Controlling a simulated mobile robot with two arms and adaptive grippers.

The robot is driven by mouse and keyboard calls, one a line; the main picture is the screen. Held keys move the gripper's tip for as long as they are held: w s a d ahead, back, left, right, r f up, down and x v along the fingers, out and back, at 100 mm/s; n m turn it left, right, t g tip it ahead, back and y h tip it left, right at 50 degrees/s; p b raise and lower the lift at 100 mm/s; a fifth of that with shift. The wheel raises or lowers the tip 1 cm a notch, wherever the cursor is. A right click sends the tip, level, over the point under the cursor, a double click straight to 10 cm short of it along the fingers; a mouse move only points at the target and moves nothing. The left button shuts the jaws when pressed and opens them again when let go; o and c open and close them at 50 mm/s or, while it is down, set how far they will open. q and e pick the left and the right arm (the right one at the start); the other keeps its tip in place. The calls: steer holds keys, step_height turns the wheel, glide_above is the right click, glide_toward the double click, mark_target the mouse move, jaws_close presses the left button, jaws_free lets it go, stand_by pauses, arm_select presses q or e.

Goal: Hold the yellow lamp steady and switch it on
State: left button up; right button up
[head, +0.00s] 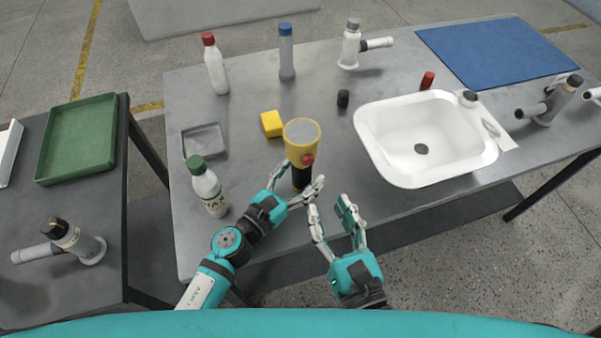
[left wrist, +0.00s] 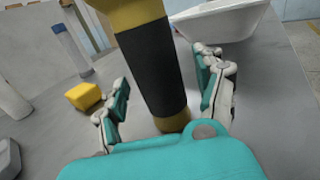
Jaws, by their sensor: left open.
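The yellow lamp (head: 301,137) stands upright on the grey table, with a wide yellow head, a black grip and a red button (head: 307,160) on its side. In the left wrist view the lamp's black grip (left wrist: 153,65) stands between the two fingers. My left gripper (head: 300,180) is open around the lower part of the lamp, with a gap on each side in the wrist view (left wrist: 165,100). My right gripper (head: 328,208) is open and empty at the table's front edge, just right of and nearer than the lamp.
A yellow block (head: 271,124) lies behind the lamp to the left. A green-capped bottle (head: 207,188) stands left of my left gripper. A white sink basin (head: 425,140) is on the right, with a small black cylinder (head: 343,98) left of it. A shallow grey tray (head: 204,141) lies at left.

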arm_select(q)
steer(key=shift+w+d, duration=0.1)
steer(key=shift+c, duration=0.2)
steer(key=c, duration=1.4)
arm_select(e)
jaws_close()
stand_by(0.4)
